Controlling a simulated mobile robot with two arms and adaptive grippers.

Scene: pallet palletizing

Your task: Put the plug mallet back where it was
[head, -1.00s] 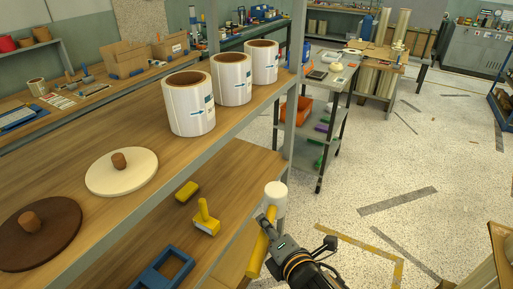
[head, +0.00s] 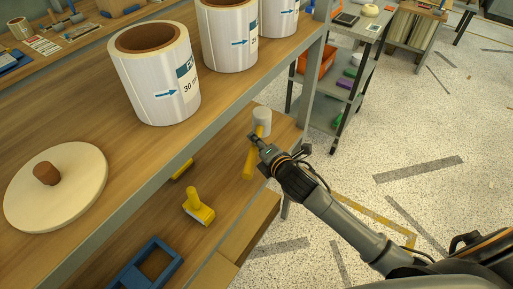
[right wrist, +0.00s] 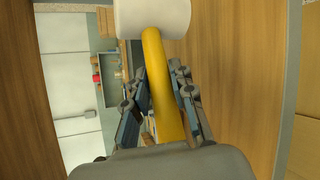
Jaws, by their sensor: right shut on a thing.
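The plug mallet has a white head (head: 262,118) and a yellow handle (head: 249,163). My right gripper (head: 257,145) is shut on the handle, just below the head. The mallet is upright with a slight tilt, at the right end of the lower shelf (head: 225,172). I cannot tell whether it touches the shelf. In the right wrist view the white head (right wrist: 152,14) is at the top and the yellow handle (right wrist: 160,85) runs down between the fingers (right wrist: 163,105). My left gripper is out of view.
A yellow-handled tool (head: 198,208), a partly hidden yellow block (head: 182,169) and a blue tray (head: 120,283) are on the lower shelf. A grey post (head: 312,75) is just beyond.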

